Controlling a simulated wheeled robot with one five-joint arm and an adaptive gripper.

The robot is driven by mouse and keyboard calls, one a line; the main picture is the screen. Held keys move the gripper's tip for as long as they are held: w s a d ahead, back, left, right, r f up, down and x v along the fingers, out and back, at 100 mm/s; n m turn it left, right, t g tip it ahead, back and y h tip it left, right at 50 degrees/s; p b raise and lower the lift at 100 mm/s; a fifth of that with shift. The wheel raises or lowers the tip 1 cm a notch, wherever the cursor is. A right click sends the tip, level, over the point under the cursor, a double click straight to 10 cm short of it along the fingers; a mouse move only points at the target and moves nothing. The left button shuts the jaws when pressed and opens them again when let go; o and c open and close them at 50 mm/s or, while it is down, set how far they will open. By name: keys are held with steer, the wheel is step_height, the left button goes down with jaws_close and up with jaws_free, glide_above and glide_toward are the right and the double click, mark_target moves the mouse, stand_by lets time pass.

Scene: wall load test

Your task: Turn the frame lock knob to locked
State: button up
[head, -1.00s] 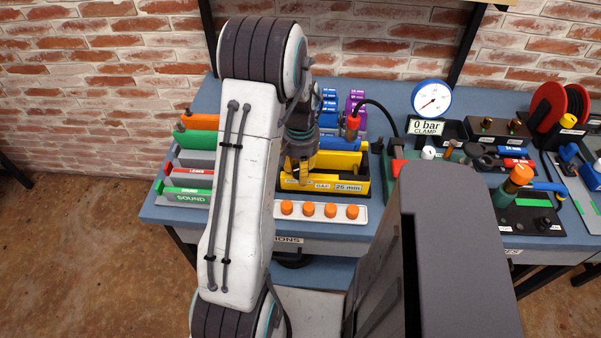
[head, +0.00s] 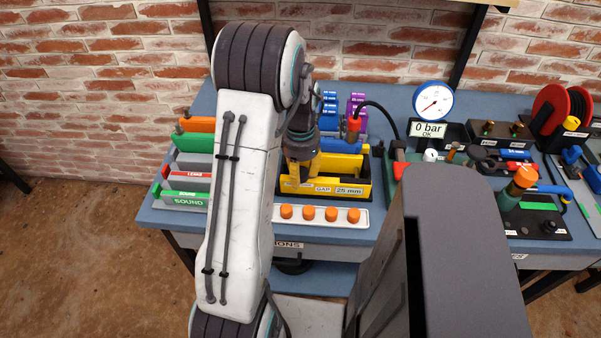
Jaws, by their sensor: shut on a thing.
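My gripper (head: 301,172) points down at the left part of the yellow frame (head: 362,188), which carries the labels "GAP" and "25 mm". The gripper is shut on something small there. My fingers and arm hide what it is, and yellow parts overlap behind them. I cannot make out the frame lock knob or its locked mark. The gauge sign (head: 428,130) reads "0 bar" and "OK", with a white dial (head: 433,98) above it.
A white strip with several orange knobs (head: 332,214) lies in front of the frame. Green, red and grey blocks (head: 186,181) stand at the left. A red-handled hose (head: 353,127) stands behind the frame. Tools and a red reel (head: 556,107) crowd the right.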

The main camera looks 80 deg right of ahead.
mark_target(301, 171)
steer(key=shift+a+f, duration=0.1)
steer(key=o, duration=1.2)
step_height(301, 171, up, 12)
stand_by(1.1)
